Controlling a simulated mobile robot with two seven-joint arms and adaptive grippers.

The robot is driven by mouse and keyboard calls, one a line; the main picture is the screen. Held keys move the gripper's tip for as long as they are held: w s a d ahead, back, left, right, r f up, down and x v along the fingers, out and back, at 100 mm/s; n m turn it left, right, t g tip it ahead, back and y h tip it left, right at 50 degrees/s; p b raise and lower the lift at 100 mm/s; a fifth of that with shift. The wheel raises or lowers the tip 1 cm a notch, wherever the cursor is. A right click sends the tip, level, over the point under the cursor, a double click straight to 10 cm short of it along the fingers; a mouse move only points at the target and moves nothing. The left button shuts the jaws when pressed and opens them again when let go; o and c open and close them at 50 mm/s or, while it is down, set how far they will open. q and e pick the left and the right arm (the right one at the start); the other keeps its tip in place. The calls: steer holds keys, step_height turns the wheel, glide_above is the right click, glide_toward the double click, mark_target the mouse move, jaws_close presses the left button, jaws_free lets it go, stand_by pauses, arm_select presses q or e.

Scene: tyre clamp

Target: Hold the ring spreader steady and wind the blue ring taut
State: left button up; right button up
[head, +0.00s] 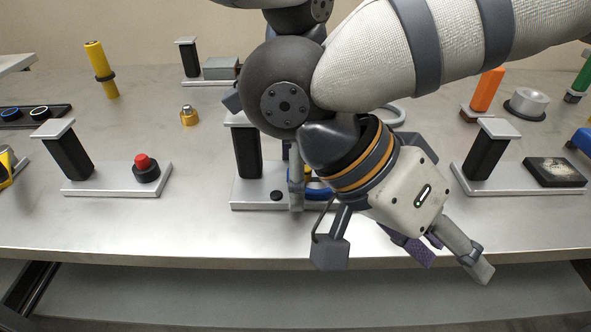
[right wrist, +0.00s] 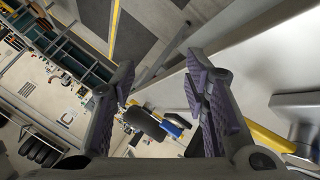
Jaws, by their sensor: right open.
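The blue ring (head: 318,190) shows only in part in the head view, low on a silver base plate (head: 247,193) at the middle of the bench. My right arm hides much of it. A grey upright bar (head: 297,185) stands beside the ring; I cannot tell whether it is the ring spreader. My right gripper (head: 450,262) is open and empty, right of the ring near the bench's front edge. In the right wrist view my gripper (right wrist: 157,100) has its purple-padded fingers wide apart with nothing between them. My left gripper is not in view.
A plate with a red button (head: 142,162) stands left on the bench (head: 200,235). A yellow cylinder (head: 101,70) and brass fitting (head: 188,115) are behind it. At right are a black post (head: 486,152), dark square block (head: 555,172) and orange handle (head: 487,90). The front left strip is clear.

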steer(key=w+r+m+t+y, duration=0.1)
steer(key=w+r+m+y, duration=0.35)
steer(key=r+m, duration=0.4)
steer(key=w+r+m+t+y, duration=0.1)
steer(key=w+r+m+y, duration=0.35)
steer(key=m, duration=0.75)
steer(key=shift+m, duration=0.35)
steer(key=f, duration=1.1)
steer(key=shift+a+f, duration=0.1)
steer(key=shift+a, duration=0.15)
jaws_close()
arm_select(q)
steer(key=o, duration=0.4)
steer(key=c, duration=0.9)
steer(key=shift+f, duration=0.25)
arm_select(e)
steer(key=shift+r, duration=0.55)
